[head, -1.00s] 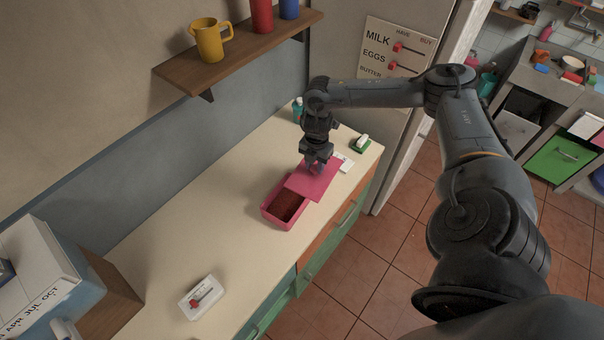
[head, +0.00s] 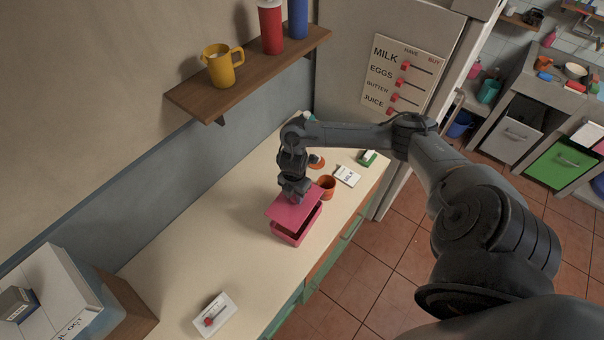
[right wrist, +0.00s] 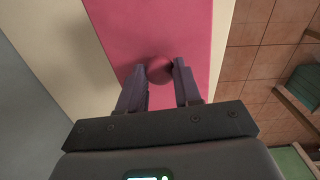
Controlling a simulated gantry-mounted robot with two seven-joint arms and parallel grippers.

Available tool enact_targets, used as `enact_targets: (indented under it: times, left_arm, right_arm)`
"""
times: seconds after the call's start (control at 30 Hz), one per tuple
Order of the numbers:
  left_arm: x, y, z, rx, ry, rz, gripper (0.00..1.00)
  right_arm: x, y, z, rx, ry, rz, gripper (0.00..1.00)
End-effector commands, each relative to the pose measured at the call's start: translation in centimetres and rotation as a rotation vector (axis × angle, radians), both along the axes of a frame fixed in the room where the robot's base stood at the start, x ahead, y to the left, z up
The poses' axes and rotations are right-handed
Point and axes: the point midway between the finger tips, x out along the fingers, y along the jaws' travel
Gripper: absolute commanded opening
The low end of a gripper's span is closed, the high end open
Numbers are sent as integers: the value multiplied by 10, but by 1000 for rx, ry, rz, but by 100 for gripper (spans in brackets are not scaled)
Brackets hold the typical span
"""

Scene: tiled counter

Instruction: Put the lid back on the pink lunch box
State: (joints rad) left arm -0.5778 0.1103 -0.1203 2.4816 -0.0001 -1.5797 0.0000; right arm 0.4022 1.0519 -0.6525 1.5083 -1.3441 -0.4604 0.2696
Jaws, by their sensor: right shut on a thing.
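The pink lunch box (head: 293,238) stands on the counter, with its dark reddish-brown contents showing through a gap. The pink lid (head: 286,208) is over the box, shifted a little to its left, and it looks raised above the rim. My right gripper (head: 295,196) is above the lid and shut on its round knob. In the right wrist view the knob (right wrist: 160,70) sits between the two fingers, with the flat lid (right wrist: 150,25) beneath. The lid hides the box in that view. My left gripper is not in view.
An orange cup (head: 326,188) stands close behind the box to the right, with a milk card (head: 347,175) beyond it. A white card (head: 215,316) lies near the front left. The counter between that card and the box is clear. A shelf (head: 245,75) juts from the wall.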

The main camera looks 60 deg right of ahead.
Motion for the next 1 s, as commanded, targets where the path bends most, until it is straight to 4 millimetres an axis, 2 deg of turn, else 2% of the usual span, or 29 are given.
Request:
enact_targets:
  times: [0.27,0.73,1.0]
  left_arm:
    - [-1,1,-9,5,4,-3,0]
    - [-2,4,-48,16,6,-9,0]
    - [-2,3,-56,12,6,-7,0]
  right_arm:
    - [-4,2,-11,-1,-1,1,0]
    - [-4,2,-48,-1,-1,1,0]
    - [-5,2,-63,-1,0,1,0]
